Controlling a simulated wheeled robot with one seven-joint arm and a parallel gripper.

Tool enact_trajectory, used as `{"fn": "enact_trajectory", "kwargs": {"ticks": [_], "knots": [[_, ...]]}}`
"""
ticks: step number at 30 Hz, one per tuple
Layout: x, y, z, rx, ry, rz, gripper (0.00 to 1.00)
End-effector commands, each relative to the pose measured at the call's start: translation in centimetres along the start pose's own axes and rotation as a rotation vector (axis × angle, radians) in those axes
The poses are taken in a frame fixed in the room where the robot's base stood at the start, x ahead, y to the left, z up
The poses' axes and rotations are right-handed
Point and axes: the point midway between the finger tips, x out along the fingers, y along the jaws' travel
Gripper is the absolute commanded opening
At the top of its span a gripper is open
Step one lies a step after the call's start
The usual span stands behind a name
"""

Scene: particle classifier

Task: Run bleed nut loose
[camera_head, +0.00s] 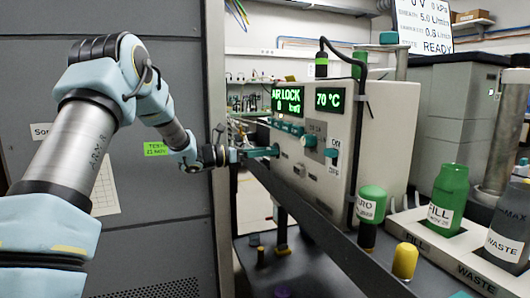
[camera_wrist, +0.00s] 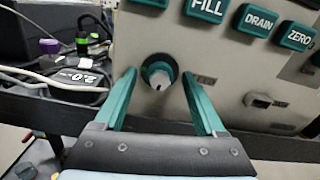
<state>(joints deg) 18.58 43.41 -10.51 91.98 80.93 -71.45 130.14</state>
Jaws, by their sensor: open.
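In the wrist view, a round dark fitting with a green ring and a pale centre piece (camera_wrist: 158,76) sits low on the front of a cream panel (camera_wrist: 215,50). It looks like the bleed nut, but the small label beside it is too blurred to read. My gripper (camera_wrist: 158,74) is open, with one teal finger on each side of the fitting and nothing held. I cannot tell whether either finger touches it. In the head view, my gripper (camera_head: 272,151) reaches the left end of the instrument (camera_head: 345,150), and the fitting is hidden.
Teal FILL (camera_wrist: 206,9), DRAIN (camera_wrist: 258,20) and ZERO (camera_wrist: 298,37) buttons lie above the fingers. A black device with cables (camera_wrist: 75,85) lies left. A green FILL bottle (camera_head: 448,200) and a grey WASTE bottle (camera_head: 509,225) stand right. A dark cabinet (camera_head: 140,215) stands behind my arm.

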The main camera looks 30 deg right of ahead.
Motion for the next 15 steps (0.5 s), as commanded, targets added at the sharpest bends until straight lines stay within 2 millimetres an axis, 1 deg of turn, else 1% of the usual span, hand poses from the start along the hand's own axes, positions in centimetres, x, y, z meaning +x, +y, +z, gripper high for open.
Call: {"fn": "enact_trajectory", "kwargs": {"ticks": [4, 15], "knots": [[-0.01, 0.00, -0.01, 0.000, 0.000, 0.000, 0.72], [-0.04, -0.01, -0.01, 0.000, 0.000, 0.000, 0.31]]}}
